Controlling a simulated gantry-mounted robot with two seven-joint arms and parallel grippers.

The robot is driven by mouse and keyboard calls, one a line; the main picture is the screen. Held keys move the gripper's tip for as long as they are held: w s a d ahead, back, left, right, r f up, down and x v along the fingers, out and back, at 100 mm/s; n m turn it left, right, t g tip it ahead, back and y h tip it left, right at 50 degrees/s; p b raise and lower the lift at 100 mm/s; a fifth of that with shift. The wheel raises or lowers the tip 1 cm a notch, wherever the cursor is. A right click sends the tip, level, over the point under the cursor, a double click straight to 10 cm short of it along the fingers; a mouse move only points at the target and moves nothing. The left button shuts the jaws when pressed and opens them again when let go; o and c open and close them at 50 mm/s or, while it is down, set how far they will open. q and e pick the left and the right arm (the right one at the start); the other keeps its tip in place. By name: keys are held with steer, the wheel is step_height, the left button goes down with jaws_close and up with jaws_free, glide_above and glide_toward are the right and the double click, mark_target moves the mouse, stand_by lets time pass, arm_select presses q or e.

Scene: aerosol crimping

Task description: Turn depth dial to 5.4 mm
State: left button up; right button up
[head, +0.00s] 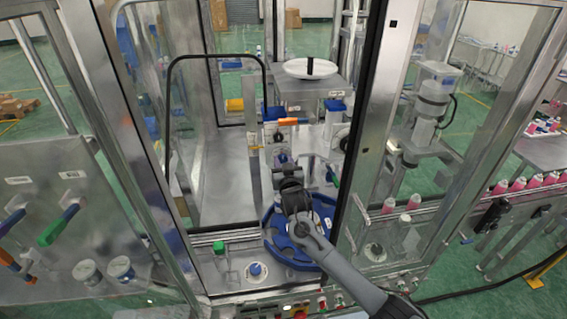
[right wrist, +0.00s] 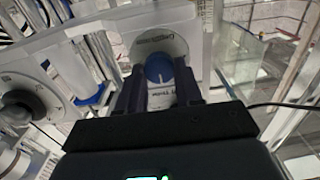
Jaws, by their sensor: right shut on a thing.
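The depth dial is a blue round knob with a white pointer line. It shows in the right wrist view (right wrist: 158,68) in front of a pale round plate (right wrist: 150,42) with small print that I cannot read. My right gripper (right wrist: 160,82) is shut on the dial, with one dark finger on each side. In the head view the dial (head: 283,157) shows just beyond the tips of my right gripper (head: 287,173), on the machine's metal front. The value it points to cannot be read. My left gripper is not in view.
A blue rotary table (head: 273,245) lies below my right arm. A black hoop handle (head: 215,57) and metal door frames stand close on the left, and a thick post (head: 372,105) on the right. Bottles with pink contents (head: 517,184) line the conveyor at right.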

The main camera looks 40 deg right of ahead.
steer(key=shift+c, duration=0.7)
